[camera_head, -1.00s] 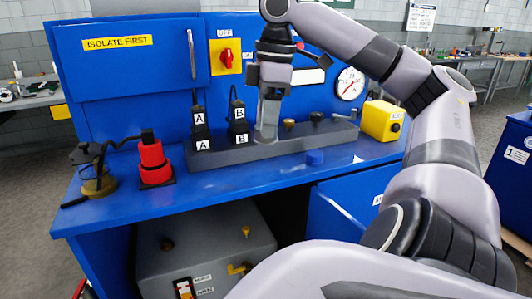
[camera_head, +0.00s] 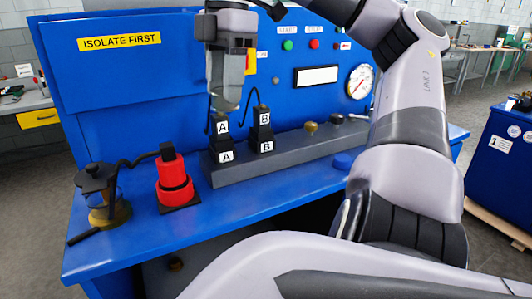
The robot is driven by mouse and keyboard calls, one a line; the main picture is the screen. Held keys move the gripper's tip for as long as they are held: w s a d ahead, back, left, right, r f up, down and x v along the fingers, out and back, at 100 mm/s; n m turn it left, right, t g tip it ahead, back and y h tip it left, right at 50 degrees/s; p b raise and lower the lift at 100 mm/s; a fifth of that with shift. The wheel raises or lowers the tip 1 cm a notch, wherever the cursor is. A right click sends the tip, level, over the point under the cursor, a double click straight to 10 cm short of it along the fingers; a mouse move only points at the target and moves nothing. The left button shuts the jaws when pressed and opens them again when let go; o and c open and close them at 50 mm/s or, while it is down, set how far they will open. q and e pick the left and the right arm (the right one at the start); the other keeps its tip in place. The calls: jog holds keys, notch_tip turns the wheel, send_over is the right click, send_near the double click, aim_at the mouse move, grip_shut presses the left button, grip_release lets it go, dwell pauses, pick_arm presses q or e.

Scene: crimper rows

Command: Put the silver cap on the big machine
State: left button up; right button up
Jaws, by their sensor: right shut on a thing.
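My right gripper (camera_head: 226,100) hangs in front of the blue panel, just above and in front of the black plug block marked A (camera_head: 222,130). It is shut on a greyish thing, mostly hidden by the fingers; I cannot tell whether it is the silver cap. No big machine is labelled in view. A grey rail (camera_head: 285,152) on the bench carries a gold knob (camera_head: 311,127), a dark knob (camera_head: 337,118) and a greyish piece behind my arm. My left gripper is not in view.
On the blue bench (camera_head: 235,207) stand a red stacked device (camera_head: 174,179) and a gold and black pot (camera_head: 105,212) joined by a black cable. A block marked B (camera_head: 263,132) stands beside A.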

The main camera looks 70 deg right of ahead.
notch_tip(320, 180, down, 15)
jog(key=b, duration=0.6)
notch_tip(320, 180, down, 5)
jog(key=b, duration=0.4)
jog(key=shift+r, duration=0.15)
jog(key=shift+f, duration=0.2)
jog(key=o, duration=1)
